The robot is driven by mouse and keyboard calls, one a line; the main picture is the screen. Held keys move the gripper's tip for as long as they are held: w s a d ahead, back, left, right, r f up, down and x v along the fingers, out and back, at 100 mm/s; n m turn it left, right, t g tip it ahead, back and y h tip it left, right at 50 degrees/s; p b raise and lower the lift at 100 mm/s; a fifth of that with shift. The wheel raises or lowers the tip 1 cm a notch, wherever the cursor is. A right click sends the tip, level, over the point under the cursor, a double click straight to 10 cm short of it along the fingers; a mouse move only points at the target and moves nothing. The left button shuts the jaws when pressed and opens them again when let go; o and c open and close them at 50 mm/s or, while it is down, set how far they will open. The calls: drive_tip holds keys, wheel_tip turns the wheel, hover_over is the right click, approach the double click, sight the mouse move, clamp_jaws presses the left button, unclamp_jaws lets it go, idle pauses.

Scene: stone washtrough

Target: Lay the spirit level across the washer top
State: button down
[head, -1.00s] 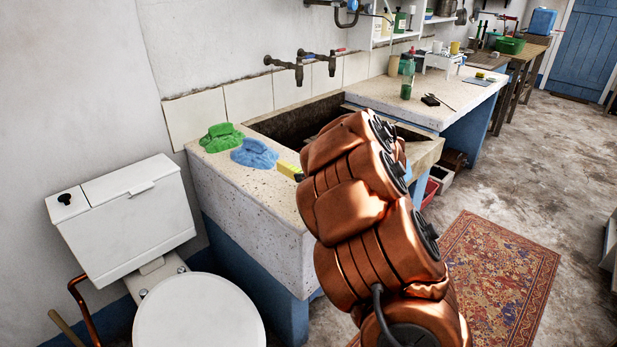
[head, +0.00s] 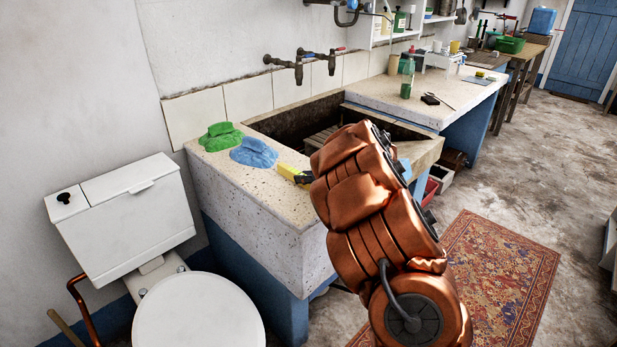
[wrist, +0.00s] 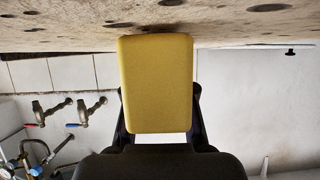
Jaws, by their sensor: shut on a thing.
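A yellow block, apparently the spirit level seen end-on, fills the middle of the wrist view (wrist: 155,84). In the head view its yellow end (head: 287,171) shows at the stone trough's near rim, just right of a blue cloth. My gripper (wrist: 158,137) is shut on the block, with a dark finger at each side. In the head view a dark bit of the gripper (head: 303,178) shows beside the yellow, and my copper arm hides the rest. I cannot tell whether the block touches the stone. I make out no washer in either view.
The speckled stone trough (head: 265,205) has an open basin beyond the rim. A green cloth (head: 221,136) and the blue cloth (head: 254,152) lie on its left end. Wall taps (head: 305,64) hang above. A white toilet (head: 195,312) stands at left. A patterned rug (head: 500,270) lies at right.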

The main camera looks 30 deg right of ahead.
drive_tip(key=shift+f, duration=0.1)
drive_tip(key=c, duration=1)
unclamp_jaws()
drive_tip(key=shift+s+d+r, duration=0.1)
drive_tip(key=shift+s+r, duration=0.15)
drive_tip(key=shift+s, duration=0.05)
drive_tip(key=v, duration=1.1)
drive_tip(key=shift+s+r+p, duration=0.1)
drive_tip(key=shift+r+p, duration=0.05)
drive_tip(key=shift+p, duration=0.15)
